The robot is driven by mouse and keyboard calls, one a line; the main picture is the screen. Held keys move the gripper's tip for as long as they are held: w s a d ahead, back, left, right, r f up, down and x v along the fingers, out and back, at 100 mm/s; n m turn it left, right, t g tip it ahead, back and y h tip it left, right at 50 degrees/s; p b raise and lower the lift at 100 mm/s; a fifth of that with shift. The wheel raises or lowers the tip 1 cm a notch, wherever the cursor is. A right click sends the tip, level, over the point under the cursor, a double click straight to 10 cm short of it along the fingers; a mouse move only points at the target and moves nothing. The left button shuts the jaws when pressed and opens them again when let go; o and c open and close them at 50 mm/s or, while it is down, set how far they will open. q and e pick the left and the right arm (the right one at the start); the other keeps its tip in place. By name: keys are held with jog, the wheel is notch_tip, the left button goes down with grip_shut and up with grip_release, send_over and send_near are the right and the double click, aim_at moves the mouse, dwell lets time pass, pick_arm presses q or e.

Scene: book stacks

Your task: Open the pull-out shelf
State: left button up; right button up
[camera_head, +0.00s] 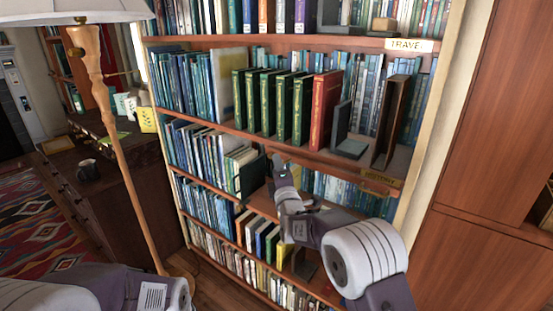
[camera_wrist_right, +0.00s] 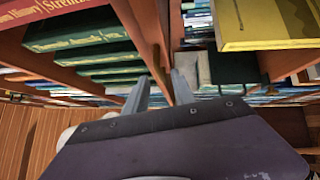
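The bookcase (camera_head: 225,128) fills the middle of the head view. A brown shelf board (camera_head: 262,199) shows beside my right gripper, under the row of green books; I cannot tell whether it is the pull-out shelf. My right gripper (camera_head: 278,166) is at the front of the bookcase, its tips partly hidden by its own body. In the right wrist view the two grey fingers (camera_wrist_right: 160,80) stand apart on either side of a wooden board edge (camera_wrist_right: 150,42); contact cannot be told.
Several green books (camera_head: 268,103) and a red book (camera_head: 323,108) stand above my right gripper. A dark green book (camera_head: 253,176) juts out beside it. A floor lamp (camera_head: 115,140) stands left of the bookcase, and a wooden cabinet (camera_head: 495,120) stands at the right.

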jog(key=shift+w+a, duration=0.2)
jog(key=shift+w, duration=0.8)
grip_shut()
dwell(0.7)
